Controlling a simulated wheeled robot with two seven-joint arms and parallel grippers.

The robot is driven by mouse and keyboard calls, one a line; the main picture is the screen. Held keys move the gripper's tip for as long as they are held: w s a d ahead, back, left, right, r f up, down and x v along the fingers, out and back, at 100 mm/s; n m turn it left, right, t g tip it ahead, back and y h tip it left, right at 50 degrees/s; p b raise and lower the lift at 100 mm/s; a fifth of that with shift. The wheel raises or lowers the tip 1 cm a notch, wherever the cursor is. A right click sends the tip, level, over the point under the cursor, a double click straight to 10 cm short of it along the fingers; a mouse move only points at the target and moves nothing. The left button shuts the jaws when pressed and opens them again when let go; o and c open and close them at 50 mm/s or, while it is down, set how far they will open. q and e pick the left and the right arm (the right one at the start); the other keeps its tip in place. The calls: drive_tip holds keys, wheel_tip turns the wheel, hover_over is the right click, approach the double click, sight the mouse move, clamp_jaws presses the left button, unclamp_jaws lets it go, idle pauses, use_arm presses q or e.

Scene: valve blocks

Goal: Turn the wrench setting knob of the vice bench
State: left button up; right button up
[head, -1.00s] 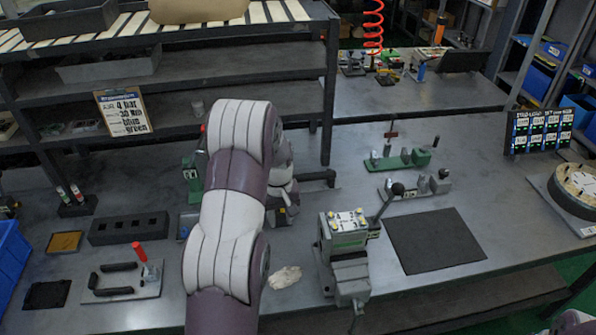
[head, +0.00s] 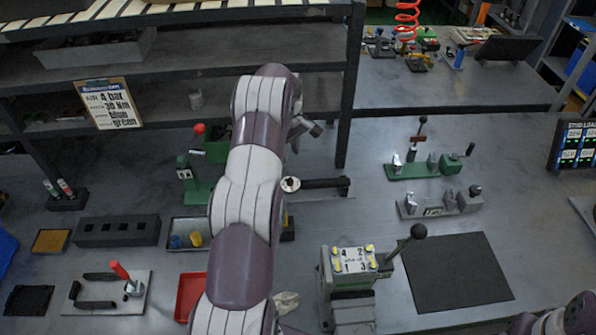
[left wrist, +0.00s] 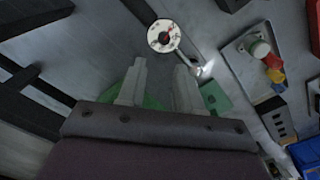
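The wrench has a small round white dial knob with a red centre (head: 290,184) and a dark handle (head: 325,183); it lies on the bench behind the vice. The knob also shows in the left wrist view (left wrist: 164,36), beyond and between the fingertips. My left gripper (head: 308,128) hangs behind and above the knob in the head view. In the left wrist view its two pale fingers (left wrist: 158,78) are apart with nothing between them, not touching the knob. The vice (head: 350,285) carries a plate marked with numbers and a black ball lever. My right gripper is not seen.
A dark mat (head: 455,272) lies right of the vice. Green (head: 432,168) and grey (head: 440,204) fixtures stand behind it. A red tray (head: 190,297) is partly behind my left arm. A shelf post (head: 350,90) rises close to the left gripper.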

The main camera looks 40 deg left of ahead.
sight(290, 180)
use_arm(q)
drive_tip(key=f, duration=0.1)
drive_tip(key=s+f+p, duration=0.1)
drive_tip(key=f, duration=0.2)
drive_tip(key=shift+s+d+p, duration=0.2)
drive_tip(key=shift+d+p, duration=0.05)
drive_tip(key=shift+p, duration=0.05)
drive_tip(key=f, duration=0.4)
drive_tip(key=w+f+p, duration=0.1)
drive_tip(key=shift+a+f, duration=0.35)
drive_tip(key=shift+f, duration=0.05)
drive_tip(key=shift+w+d+f, duration=0.1)
drive_tip(key=shift+f, duration=0.25)
drive_tip(key=shift+s+d+f, duration=0.1)
drive_tip(key=shift+s, duration=0.2)
drive_tip(key=shift+w, duration=0.1)
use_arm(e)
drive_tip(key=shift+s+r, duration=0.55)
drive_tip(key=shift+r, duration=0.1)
use_arm(q)
drive_tip(key=shift+f, duration=0.1)
drive_tip(key=c, duration=0.4)
clamp_jaws()
